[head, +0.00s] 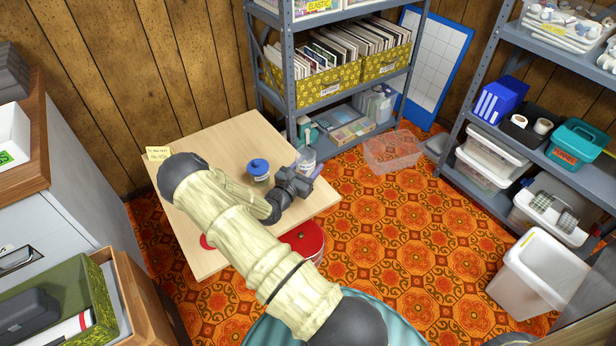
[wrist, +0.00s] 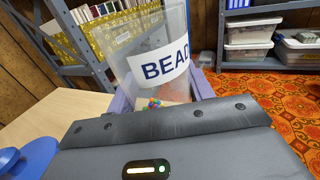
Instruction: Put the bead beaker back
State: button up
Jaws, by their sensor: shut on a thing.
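The bead beaker (wrist: 155,50) is a clear, tall vessel with a white label reading "BEAD" and a few coloured beads low inside. It stands between the purple fingers of my gripper (wrist: 160,98) in the wrist view. In the head view my gripper (head: 308,172) is shut on the beaker (head: 306,157) by the right edge of the light wooden table (head: 232,135). My arm and gripper hide part of the beaker. I cannot tell whether its base touches the tabletop.
A blue-lidded jar (head: 258,167) stands on the table left of my gripper. A yellow note (head: 158,153) lies at the left corner. A red round tin (head: 304,239) is near the front edge. Grey shelving (head: 289,90) stands behind. A clear bin (head: 393,150) is on the patterned floor.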

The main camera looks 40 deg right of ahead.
aim_at(308, 176)
notch_tip(308, 176, down, 4)
jog(key=shift+f+b, duration=0.15)
jog(key=shift+b, duration=0.65)
jog(key=shift+f, duration=0.15)
jog(key=o, duration=1)
jog(key=shift+r, duration=0.2)
jog(key=shift+s+a, duration=0.15)
jog(key=shift+a, duration=0.2)
jog(key=p+v, duration=0.3)
jog(key=v, duration=0.8)
jog(key=shift+a, duration=0.15)
